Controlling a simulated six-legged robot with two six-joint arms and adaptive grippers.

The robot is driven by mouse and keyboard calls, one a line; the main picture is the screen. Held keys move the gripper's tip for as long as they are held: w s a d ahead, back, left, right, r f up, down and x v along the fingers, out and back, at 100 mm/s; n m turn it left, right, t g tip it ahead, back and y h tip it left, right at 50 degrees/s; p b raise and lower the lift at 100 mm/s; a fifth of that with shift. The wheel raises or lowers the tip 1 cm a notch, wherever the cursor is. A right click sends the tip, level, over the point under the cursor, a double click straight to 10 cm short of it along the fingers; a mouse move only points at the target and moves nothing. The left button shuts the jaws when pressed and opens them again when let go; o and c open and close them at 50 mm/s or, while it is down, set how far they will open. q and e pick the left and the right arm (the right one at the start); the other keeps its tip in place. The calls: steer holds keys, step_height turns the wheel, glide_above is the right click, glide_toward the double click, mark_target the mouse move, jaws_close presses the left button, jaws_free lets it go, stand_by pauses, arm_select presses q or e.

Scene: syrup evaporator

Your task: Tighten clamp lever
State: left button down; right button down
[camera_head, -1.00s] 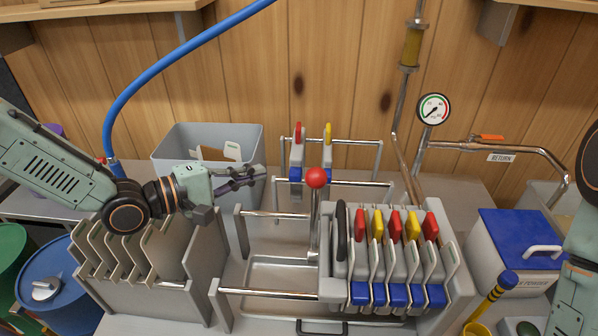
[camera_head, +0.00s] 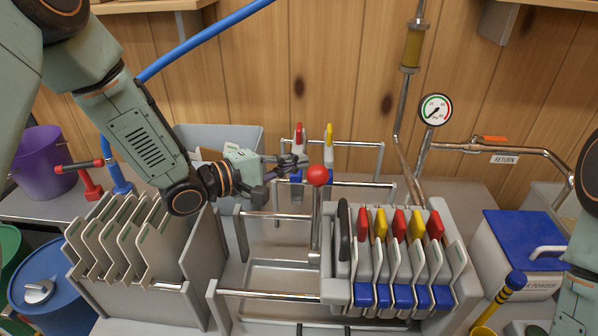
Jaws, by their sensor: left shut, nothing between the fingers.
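The clamp lever is an upright metal rod with a red ball knob (camera_head: 317,175) at its top, in the middle of the head view. It stands at the left end of the filter press (camera_head: 335,240), beside a row of pale plates with red, yellow and blue tabs. My left gripper (camera_head: 303,162) is shut and empty, its fingertips just left of the red knob and pointing right at it. I cannot tell whether they touch it. My right gripper is not in view; only part of my right arm shows at the right edge.
A plate rack (camera_head: 120,240) stands left, with a grey bin (camera_head: 215,140) behind. Two plates (camera_head: 299,150) hang on the rear rails. A pressure gauge (camera_head: 435,109), a return pipe and a blue-lidded box (camera_head: 522,240) are at the right. An empty tray (camera_head: 283,280) lies below the rails.

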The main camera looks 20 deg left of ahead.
arm_select(q)
steer(key=s+d, duration=0.1)
steer(key=s+d+r, duration=0.1)
steer(key=s, duration=0.1)
steer(key=shift+d, duration=0.1)
stand_by(0.4)
steer(key=shift+s, duration=0.15)
